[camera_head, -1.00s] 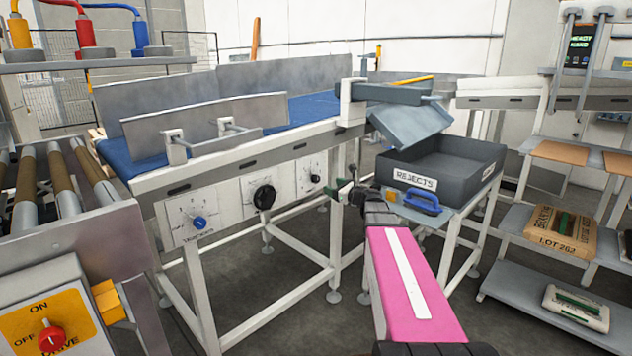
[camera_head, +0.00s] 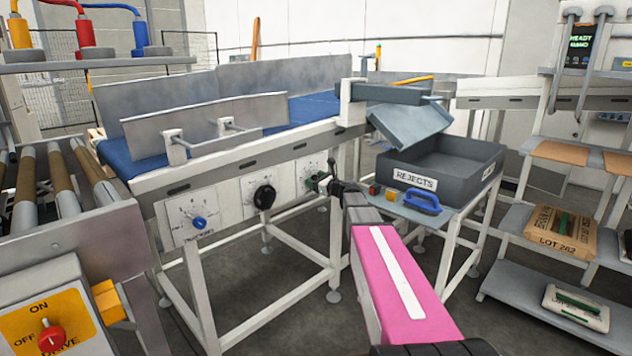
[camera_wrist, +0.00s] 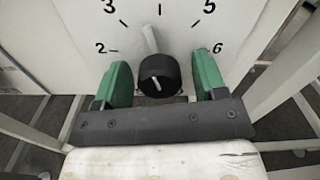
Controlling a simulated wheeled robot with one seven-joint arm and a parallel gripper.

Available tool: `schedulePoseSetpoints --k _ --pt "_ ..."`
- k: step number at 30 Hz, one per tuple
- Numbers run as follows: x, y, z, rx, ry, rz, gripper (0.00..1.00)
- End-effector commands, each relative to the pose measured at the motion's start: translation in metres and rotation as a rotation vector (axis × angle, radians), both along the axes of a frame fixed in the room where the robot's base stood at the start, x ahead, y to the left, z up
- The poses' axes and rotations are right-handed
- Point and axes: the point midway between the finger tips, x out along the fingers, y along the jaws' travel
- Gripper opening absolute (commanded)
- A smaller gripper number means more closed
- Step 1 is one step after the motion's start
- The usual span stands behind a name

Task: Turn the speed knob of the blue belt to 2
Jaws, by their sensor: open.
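The blue belt (camera_head: 125,150) runs along the white-framed conveyor, with three dial panels on its front. The left panel has a blue knob (camera_head: 198,222), the middle a large black knob (camera_head: 264,196). My gripper (camera_head: 313,180) is at the right panel (camera_head: 308,165), hiding most of its dial. In the wrist view my gripper (camera_wrist: 160,88) is open, its green fingers either side of a small black knob (camera_wrist: 160,74), apart from it. A pale pointer (camera_wrist: 150,40) rises from the knob, leaning slightly left, between 3 and the top tick. The 2 (camera_wrist: 100,47) is at left.
A dark rejects bin (camera_head: 440,165) stands on a side table right of my arm, with a blue-handled tool (camera_head: 422,203) and small blocks in front. White frame legs (camera_head: 335,250) stand below the panels. A roller conveyor (camera_head: 60,190) is at left.

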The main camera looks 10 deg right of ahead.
Motion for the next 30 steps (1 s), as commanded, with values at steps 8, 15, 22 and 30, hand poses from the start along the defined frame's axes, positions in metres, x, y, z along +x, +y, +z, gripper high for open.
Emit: schedulePoseSetpoints --k 8,15,22,30 --pt "-0.0002 -0.0001 0.0000 0.000 0.000 0.000 0.15" --pt "-0.0002 0.0000 0.0000 -0.015 -0.011 0.000 0.16" --pt "-0.0002 -0.0003 0.0000 -0.096 -0.070 0.001 0.16" --pt "0.0000 -0.0007 0.0002 -0.280 -0.203 0.001 0.16"
